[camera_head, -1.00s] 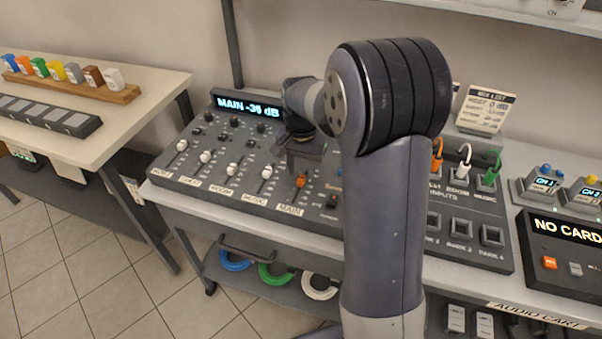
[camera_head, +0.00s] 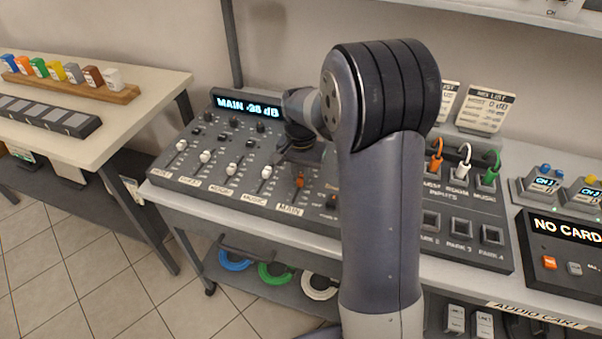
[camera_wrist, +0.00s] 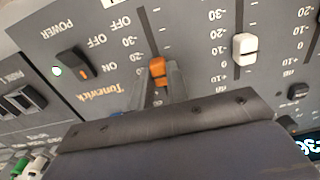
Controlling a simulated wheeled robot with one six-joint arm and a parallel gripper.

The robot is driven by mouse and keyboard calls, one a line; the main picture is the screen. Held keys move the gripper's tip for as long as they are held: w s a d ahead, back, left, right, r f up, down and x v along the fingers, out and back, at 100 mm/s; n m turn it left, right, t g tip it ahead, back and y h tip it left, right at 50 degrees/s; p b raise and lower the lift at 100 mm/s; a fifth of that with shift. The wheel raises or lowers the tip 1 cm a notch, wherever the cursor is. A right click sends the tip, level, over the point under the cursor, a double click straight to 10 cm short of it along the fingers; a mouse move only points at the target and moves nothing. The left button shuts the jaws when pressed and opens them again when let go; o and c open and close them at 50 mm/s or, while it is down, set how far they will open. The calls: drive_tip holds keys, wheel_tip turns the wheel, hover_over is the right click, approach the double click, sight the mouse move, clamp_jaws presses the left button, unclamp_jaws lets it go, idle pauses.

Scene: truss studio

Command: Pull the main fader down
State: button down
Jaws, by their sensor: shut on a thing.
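The main fader (camera_head: 299,181) has an orange cap and stands in the slot above the MAIN label on the grey mixing desk. In the wrist view the orange cap (camera_wrist: 158,70) sits between the two narrow fingertips of my gripper (camera_wrist: 160,86), which is shut on it. The slot runs on above the cap towards the OFF end of the scale. In the head view my arm and wrist hide part of the desk and most of the gripper. The desk's display (camera_head: 248,105) reads MAIN with a minus dB value in the thirties.
Several white-capped faders (camera_head: 231,169) stand left of the main one; one white cap (camera_wrist: 244,48) is close beside it in the wrist view. A POWER rocker switch (camera_wrist: 73,63) is on the other side. Orange, white and green plugs (camera_head: 463,153) stand at the right.

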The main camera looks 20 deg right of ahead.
sight(293, 203)
idle(0.3)
drive_tip(key=s+a, duration=0.2)
drive_tip(key=s, duration=0.1)
drive_tip(key=s+a, duration=0.1)
drive_tip(key=s, duration=0.1)
drive_tip(key=shift+s+a, duration=0.2)
drive_tip(key=shift+a, duration=0.1)
drive_tip(key=c, duration=1.4)
unclamp_jaws()
drive_tip(key=shift+o, duration=0.2)
wheel_tip(293, 203, up, 11)
drive_tip(key=shift+f, duration=0.1)
